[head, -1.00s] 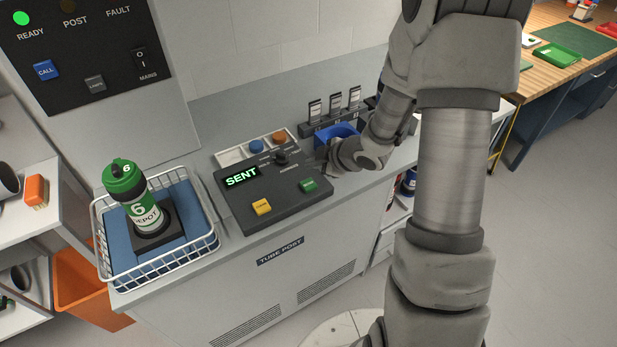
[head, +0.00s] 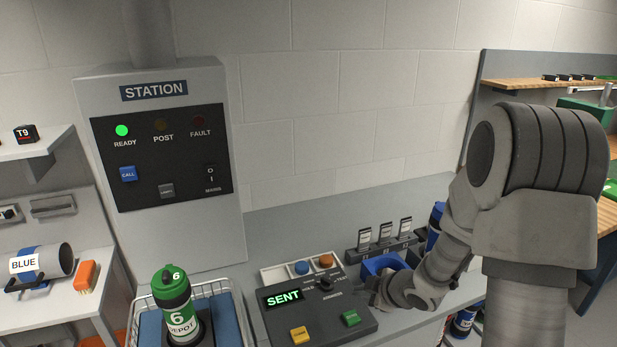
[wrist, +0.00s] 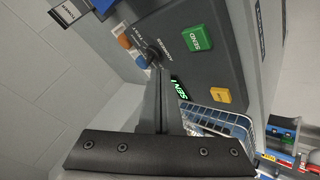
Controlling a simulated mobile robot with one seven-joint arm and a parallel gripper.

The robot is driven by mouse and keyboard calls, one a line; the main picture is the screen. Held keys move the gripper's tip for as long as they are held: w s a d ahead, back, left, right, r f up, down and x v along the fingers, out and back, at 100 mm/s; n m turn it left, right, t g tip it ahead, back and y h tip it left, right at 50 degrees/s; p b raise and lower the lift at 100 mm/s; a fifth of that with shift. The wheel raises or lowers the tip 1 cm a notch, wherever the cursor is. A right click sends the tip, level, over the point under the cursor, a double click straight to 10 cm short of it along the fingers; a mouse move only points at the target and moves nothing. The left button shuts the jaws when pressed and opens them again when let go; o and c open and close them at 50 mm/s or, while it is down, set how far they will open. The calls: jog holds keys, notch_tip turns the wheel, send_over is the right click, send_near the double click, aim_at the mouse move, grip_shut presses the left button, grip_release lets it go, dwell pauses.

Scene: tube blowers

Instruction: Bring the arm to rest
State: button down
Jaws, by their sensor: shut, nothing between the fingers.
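My arm reaches over the counter from the right in the head view. My gripper (head: 374,292) is small there, by the right edge of the dark control console (head: 345,326) and in front of the blue bin (head: 372,266). In the wrist view the two fingers (wrist: 160,86) lie together, empty, over the console (wrist: 184,28). I cannot tell whether they touch it. The console display (head: 283,298) reads SENT in green. It has a yellow button (head: 299,335), a green button (head: 351,318) and a black knob (head: 325,284).
A green carrier marked 6 DEPOT (head: 173,296) stands upright in a white wire basket (head: 134,312) left of the console. The station panel (head: 163,163) on the wall shows a lit green READY lamp (head: 122,130). Card holders (head: 386,244) stand behind the bin.

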jog(key=s+d+r+m+h, duration=0.3)
jog(key=r+m, duration=0.1)
jog(key=r, duration=0.4)
jog(key=s+d+r+m+h, duration=0.3)
jog(key=r+m, duration=0.1)
jog(key=r, duration=0.5)
jog(key=s+a+r+m+g+y, duration=0.1)
jog(key=s+a+r+m, duration=0.2)
jog(key=s, duration=0.7)
jog(key=s+a+r+m+g+y, duration=0.1)
jog(key=s+a+r+m, duration=0.2)
jog(key=s, duration=0.7)
jog(key=shift+s+a+m, duration=0.15)
jog(key=shift+a+m, duration=0.15)
jog(key=shift+a, duration=0.4)
